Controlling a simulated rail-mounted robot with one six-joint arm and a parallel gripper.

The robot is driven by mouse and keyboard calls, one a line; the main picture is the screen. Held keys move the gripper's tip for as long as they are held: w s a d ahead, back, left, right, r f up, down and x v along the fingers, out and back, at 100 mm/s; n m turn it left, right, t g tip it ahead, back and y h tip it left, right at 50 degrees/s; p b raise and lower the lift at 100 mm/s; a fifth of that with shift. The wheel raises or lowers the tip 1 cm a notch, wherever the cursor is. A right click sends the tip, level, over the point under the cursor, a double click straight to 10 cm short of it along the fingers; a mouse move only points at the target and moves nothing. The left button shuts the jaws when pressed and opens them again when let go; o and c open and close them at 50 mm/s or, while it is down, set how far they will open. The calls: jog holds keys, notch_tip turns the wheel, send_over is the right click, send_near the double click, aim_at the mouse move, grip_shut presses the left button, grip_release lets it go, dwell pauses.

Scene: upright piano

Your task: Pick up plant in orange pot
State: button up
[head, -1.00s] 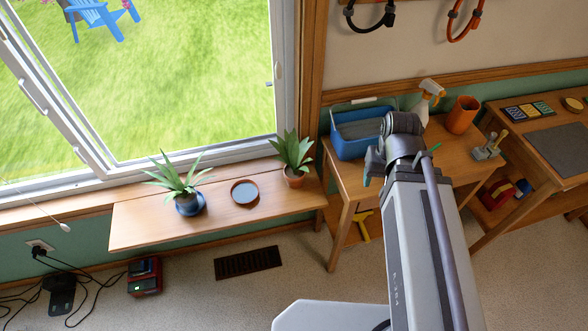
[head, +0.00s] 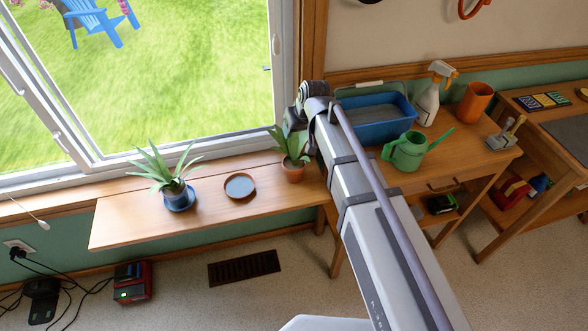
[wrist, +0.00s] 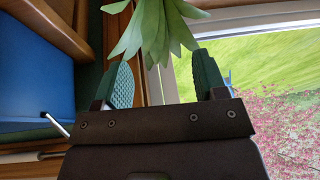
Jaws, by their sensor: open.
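The plant in the orange pot (head: 292,170) stands at the right end of the wooden window shelf in the head view. Its green leaves (wrist: 158,28) hang into the top of the wrist view, between and beyond the fingertips; its pot is out of that view. My gripper (wrist: 160,82) is open, with two green textured fingers spread apart. In the head view my arm's end is close to the plant's leaves and partly covers them; the fingers cannot be made out clearly there. I cannot tell whether a finger touches a leaf.
A second plant (head: 172,180) on a blue saucer and an empty orange-rimmed saucer (head: 240,187) stand left on the shelf (head: 125,222). The window is behind. To the right a bench holds a blue bin (head: 377,128), a green watering can (head: 407,152), a spray bottle (head: 430,97) and an orange pot (head: 475,101).

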aim_at(294, 142)
jog(key=b+x, duration=0.5)
jog(key=x, duration=0.1)
jog(key=shift+d+r, duration=0.1)
jog(key=shift+r, duration=0.05)
jog(key=b+x, duration=0.4)
jog(key=x, duration=0.1)
jog(key=shift+s+d+f+b, duration=0.1)
jog(key=shift+d+f+b, duration=0.05)
jog(key=shift+f+b, duration=0.2)
jog(key=shift+r, duration=0.3)
jog(key=shift+c, duration=0.4)
grip_shut()
